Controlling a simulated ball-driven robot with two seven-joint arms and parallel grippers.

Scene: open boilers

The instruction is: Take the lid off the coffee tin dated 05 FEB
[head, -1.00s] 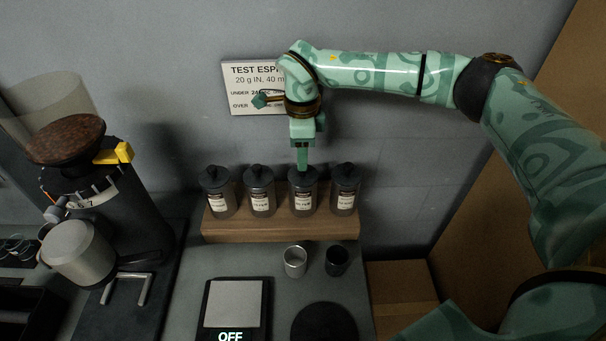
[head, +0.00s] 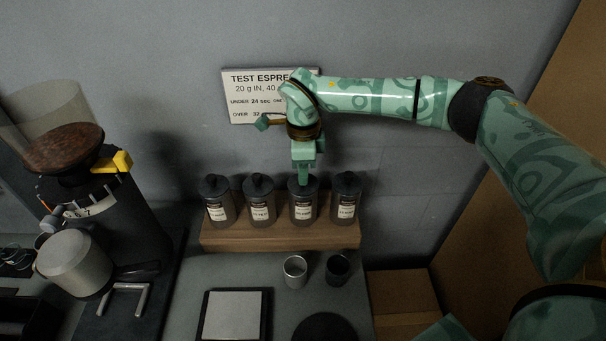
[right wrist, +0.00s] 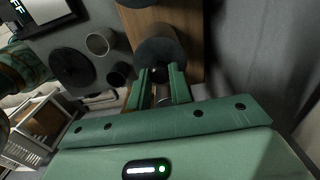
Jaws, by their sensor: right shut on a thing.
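Four dark coffee tins with black knobbed lids and pale labels stand in a row on a wooden shelf (head: 280,236). The label print is too small to read, so I cannot tell which date each bears. My right gripper (head: 303,182) points straight down at the third tin from the left (head: 303,212). It is shut on the knob of that tin's lid (head: 293,183), and the lid appears seated on the tin. In the right wrist view my right gripper's fingers (right wrist: 160,76) close at the middle of the dark round lid (right wrist: 160,48). My left gripper is not in view.
The neighbouring tins (head: 260,203) (head: 345,200) stand close on both sides. Two small cups (head: 295,271) (head: 338,268) sit in front of the shelf, with a scale (head: 232,316) nearer. A grinder (head: 110,220) stands left. A sign (head: 250,95) hangs on the wall behind.

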